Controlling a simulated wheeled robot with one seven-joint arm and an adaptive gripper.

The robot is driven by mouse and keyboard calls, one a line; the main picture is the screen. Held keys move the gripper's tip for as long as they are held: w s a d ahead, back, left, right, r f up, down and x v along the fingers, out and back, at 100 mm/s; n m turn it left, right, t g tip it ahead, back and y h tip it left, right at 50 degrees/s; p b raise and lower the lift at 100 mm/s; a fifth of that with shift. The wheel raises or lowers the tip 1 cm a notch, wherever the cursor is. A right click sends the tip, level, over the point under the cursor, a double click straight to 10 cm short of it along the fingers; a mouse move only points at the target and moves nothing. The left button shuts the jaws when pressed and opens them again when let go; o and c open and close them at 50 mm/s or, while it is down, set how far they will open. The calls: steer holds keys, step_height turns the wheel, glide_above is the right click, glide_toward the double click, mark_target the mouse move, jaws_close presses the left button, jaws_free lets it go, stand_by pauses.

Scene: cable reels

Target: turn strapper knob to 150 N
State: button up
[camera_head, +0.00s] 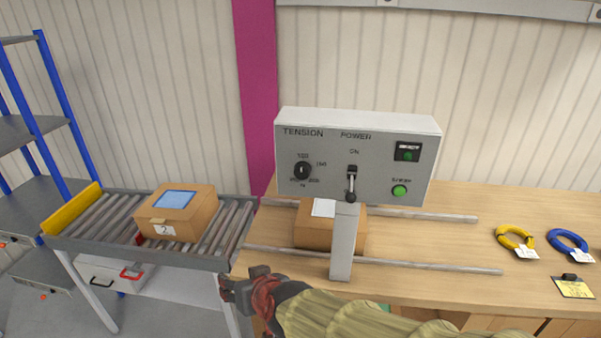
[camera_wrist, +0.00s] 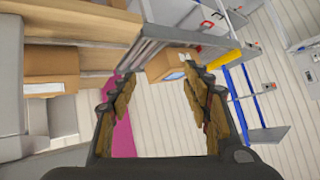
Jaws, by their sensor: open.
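The strapper's grey control box (camera_head: 357,160) stands on a post above the wooden bench. Its black tension knob (camera_head: 302,171) is at the left of the front face, under the word TENSION, with a printed scale around it. The scale numbers and the knob's exact setting are too small to read surely. My gripper (camera_head: 240,287) is low and left of the box, near the bench's left end, well apart from the knob. In the wrist view my gripper (camera_wrist: 160,85) is open with nothing between its fingers. The knob cannot be made out in the wrist view.
The panel also has a power lever (camera_head: 351,182) and a green button (camera_head: 399,191). A carton (camera_head: 330,232) lies under the box between rails. Another carton (camera_head: 177,213) sits on the roller conveyor (camera_head: 228,230).

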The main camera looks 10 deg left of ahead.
steer(key=w+a+r+t, duration=0.2)
steer(key=w+r+t, duration=0.1)
steer(key=w, duration=0.3)
steer(key=m+t+h, duration=0.4)
steer(key=t+h, duration=0.4)
glide_toward(301, 175)
steer(key=w, duration=0.6)
steer(key=w+b, duration=0.1)
steer(key=w, duration=0.2)
steer(key=shift+w+d+r, duration=0.1)
steer(key=shift+d+r, duration=0.05)
steer(key=shift+d, duration=0.1)
steer(key=c, duration=1.1)
steer(key=shift+c, duration=0.3)
